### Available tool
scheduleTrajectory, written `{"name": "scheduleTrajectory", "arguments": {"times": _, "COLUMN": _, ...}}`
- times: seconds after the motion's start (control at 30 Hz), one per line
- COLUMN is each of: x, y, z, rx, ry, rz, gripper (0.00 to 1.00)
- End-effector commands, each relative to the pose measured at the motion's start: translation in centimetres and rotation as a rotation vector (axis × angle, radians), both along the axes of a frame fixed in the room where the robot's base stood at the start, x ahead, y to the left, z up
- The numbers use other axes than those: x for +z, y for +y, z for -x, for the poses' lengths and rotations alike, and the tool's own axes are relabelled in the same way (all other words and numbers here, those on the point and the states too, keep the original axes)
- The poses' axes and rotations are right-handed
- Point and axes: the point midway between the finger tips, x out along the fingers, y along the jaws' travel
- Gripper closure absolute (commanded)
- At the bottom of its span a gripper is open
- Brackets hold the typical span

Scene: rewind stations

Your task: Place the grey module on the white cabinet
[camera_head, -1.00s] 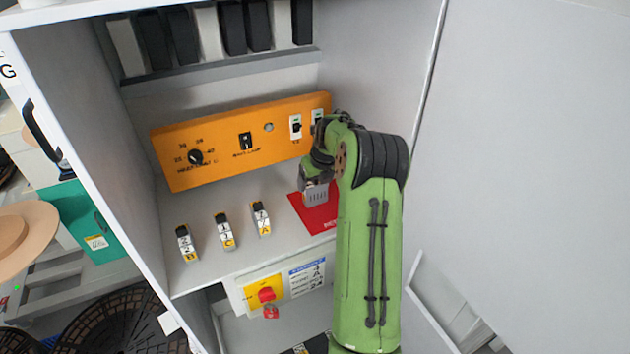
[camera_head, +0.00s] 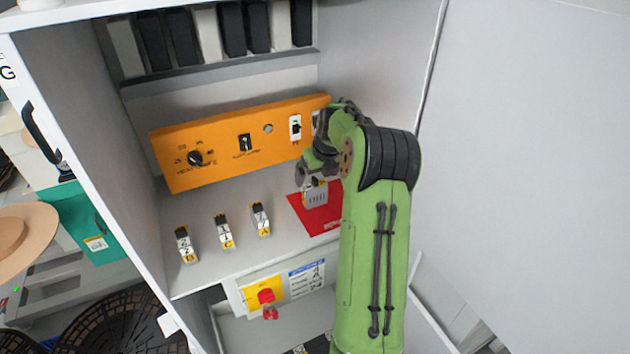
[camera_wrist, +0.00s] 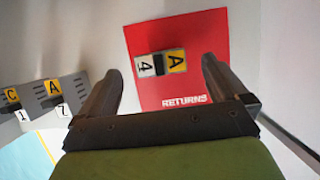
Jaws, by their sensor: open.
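A grey module (camera_head: 316,196) sits on the red mat (camera_head: 325,220) at the right of the shelf inside the white cabinet (camera_head: 240,262). In the wrist view this module (camera_wrist: 160,63) shows a white "4" and a yellow "A" label, and the mat (camera_wrist: 210,40) reads "RETURNS". My gripper (camera_wrist: 160,68) is open. Its fingers stand apart to the left and right of the module, with visible gaps on both sides. In the head view my gripper (camera_head: 318,170) is just above the module, and my arm hides part of the mat.
Three similar labelled modules (camera_head: 225,231) stand in a row on the shelf to the left. An orange panel (camera_head: 220,145) with a knob and switches is behind. A red rotary switch (camera_head: 266,295) is on the front below. Dark and white binders (camera_head: 232,30) fill the upper shelf.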

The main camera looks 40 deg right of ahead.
Motion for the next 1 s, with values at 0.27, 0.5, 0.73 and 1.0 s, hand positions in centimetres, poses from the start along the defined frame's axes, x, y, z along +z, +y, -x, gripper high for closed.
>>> {"name": "scheduleTrajectory", "arguments": {"times": 0.27, "x": 6.3, "y": 0.7, "z": 2.4, "rx": 0.000, "ry": -0.002, "rz": 0.001, "gripper": 0.00}}
{"name": "scheduleTrajectory", "arguments": {"times": 0.5, "x": 7.4, "y": 1.0, "z": 2.9, "rx": 0.002, "ry": 0.000, "rz": 0.001, "gripper": 0.00}}
{"name": "scheduleTrajectory", "arguments": {"times": 0.73, "x": 11.7, "y": 11.4, "z": 3.5, "rx": 0.652, "ry": 0.110, "rz": 0.282, "gripper": 0.00}}
{"name": "scheduleTrajectory", "arguments": {"times": 1.0, "x": 15.1, "y": 27.4, "z": 14.2, "rx": 2.008, "ry": 0.270, "rz": 0.859, "gripper": 0.00}}
